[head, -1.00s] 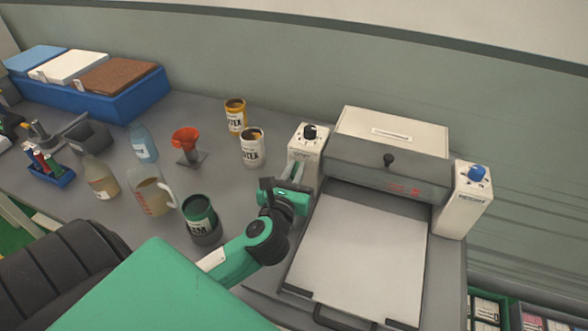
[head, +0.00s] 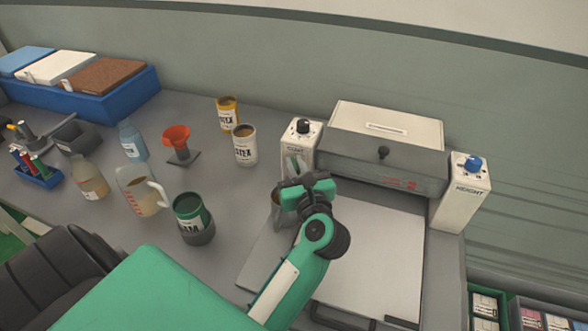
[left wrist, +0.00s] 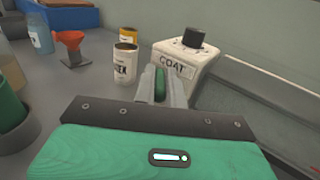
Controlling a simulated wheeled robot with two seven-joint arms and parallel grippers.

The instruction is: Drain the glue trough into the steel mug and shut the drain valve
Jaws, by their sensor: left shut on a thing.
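My left gripper (head: 295,168) reaches in beside the left post of the coating machine, which is marked COAT. In the left wrist view its fingers (left wrist: 161,86) are shut on a small green part (left wrist: 160,84), apparently the drain valve handle. The trough, by the machine's grey cover (head: 370,165), has its inside hidden. A greyish, open-topped vessel, probably the steel mug (head: 279,208), stands just left of my wrist, partly hidden by it. How full it is cannot be told. My right gripper is not in view.
Left of the machine stand a white tin (head: 244,150), a yellow tin (head: 227,118), a red funnel on a stand (head: 177,137), a clear jug (head: 137,195) and a dark green tin (head: 193,225). The flat bed (head: 375,250) is bare.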

